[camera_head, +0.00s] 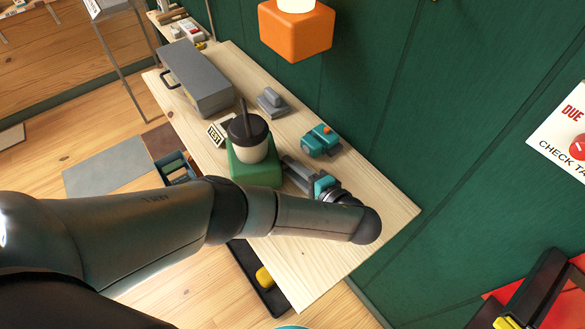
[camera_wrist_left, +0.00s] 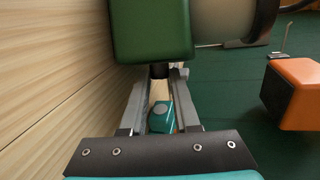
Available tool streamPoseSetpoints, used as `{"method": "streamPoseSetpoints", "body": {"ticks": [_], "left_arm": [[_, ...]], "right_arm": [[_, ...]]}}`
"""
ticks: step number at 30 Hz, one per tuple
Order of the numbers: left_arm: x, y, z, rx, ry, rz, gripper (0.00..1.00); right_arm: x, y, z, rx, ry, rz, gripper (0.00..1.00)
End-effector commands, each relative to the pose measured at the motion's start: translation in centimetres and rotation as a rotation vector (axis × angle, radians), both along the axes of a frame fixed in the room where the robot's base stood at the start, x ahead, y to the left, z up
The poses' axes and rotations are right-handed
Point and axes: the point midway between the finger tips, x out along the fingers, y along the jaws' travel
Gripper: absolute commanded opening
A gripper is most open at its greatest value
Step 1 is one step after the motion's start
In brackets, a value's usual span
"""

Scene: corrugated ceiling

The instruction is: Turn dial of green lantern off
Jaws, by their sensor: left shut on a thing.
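The green lantern (camera_head: 252,170) stands upright on the wooden table, with a green base, a cream body and a dark lid with a handle. In the left wrist view its green base (camera_wrist_left: 152,30) fills the top, lying sideways in the picture. A small dark dial (camera_wrist_left: 160,71) sticks out of the base. My left gripper (camera_head: 285,166) reaches the lantern's right side, low over the table. In the wrist view, the tips of my left gripper (camera_wrist_left: 161,74) are shut on the dial, partly hiding it.
On the wooden table (camera_head: 385,215) are a grey toolbox (camera_head: 197,78), a grey block-like object (camera_head: 271,101), a TEST card (camera_head: 217,132) and a teal device (camera_head: 320,141). An orange lamp (camera_head: 295,32) is by the green wall. The table's right corner is clear.

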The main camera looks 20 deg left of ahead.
Motion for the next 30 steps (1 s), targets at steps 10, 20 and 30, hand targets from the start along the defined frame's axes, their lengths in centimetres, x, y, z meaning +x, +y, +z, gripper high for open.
{"method": "streamPoseSetpoints", "body": {"ticks": [10, 20, 30], "left_arm": [[0.02, 0.09, -0.11, 0.02, -0.034, 0.001, 0.0], [0.04, 0.1, -0.08, 0.019, -0.033, 0.001, 0.38], [0.03, 0.03, -0.06, 0.018, -0.033, 0.0, 0.6]], "right_arm": [[0.04, -0.04, -0.29, -0.001, 0.0, 0.0, 0.5], [0.07, -0.04, -0.28, -0.001, 0.0, -0.001, 0.5], [0.08, -0.05, -0.27, -0.001, -0.001, -0.001, 0.5]]}}
